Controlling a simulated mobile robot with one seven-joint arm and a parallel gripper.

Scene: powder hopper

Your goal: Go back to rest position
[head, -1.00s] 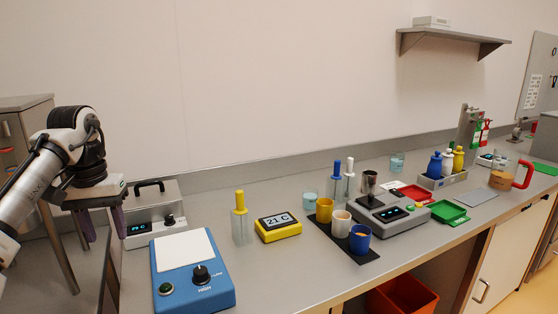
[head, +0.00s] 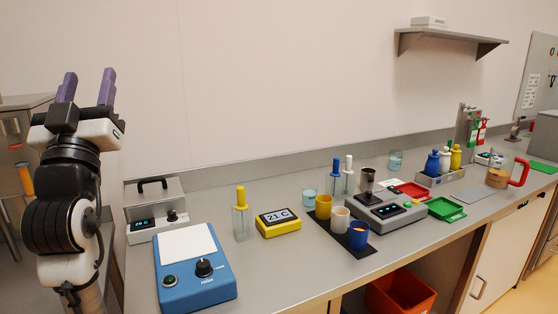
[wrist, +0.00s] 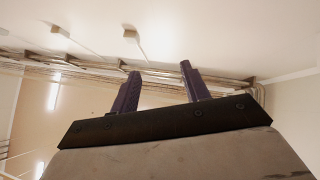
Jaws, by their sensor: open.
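My gripper (head: 88,88) is at the left of the head view, raised and pointing up, with its two purple fingers apart and nothing between them. The arm is folded upright beside the left end of the bench, clear of everything on it. In the wrist view my gripper (wrist: 160,88) also shows open and empty, against the ceiling and upper walls.
The grey bench (head: 290,275) holds a blue device with a white plate (head: 195,270), a metal box with a handle (head: 155,205), a yellow display (head: 278,222), several cups and a scale (head: 390,213). A metal cabinet stands behind my arm.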

